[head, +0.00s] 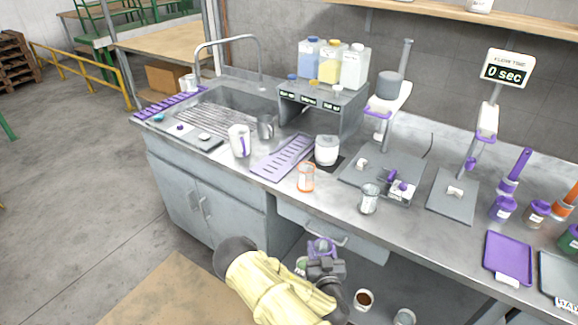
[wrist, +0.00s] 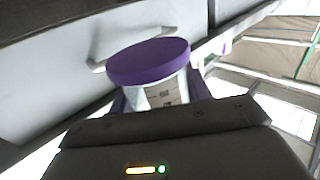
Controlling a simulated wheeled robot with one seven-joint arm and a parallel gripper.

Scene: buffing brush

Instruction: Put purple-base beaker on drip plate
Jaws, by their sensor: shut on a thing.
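My gripper (head: 322,256) is shut on the purple-base beaker (head: 320,244), in front of the counter and below its front edge. In the wrist view the beaker's round purple base (wrist: 148,62) faces the camera, with its clear marked wall (wrist: 165,95) between my fingers. Its exact tilt is hard to tell. A purple slotted plate, seemingly the drip plate (head: 270,166), lies on the counter right of the sink, up and left of my gripper. It looks bare. A similar purple slotted strip (head: 170,104) lies left of the sink.
An orange-marked beaker (head: 306,179), a white jar (head: 327,150) and a white pitcher (head: 239,141) stand near the slotted plate. A clear beaker (head: 369,199) stands farther right. A drawer handle (head: 330,232) and an open lower shelf with cups (head: 364,299) are near my gripper.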

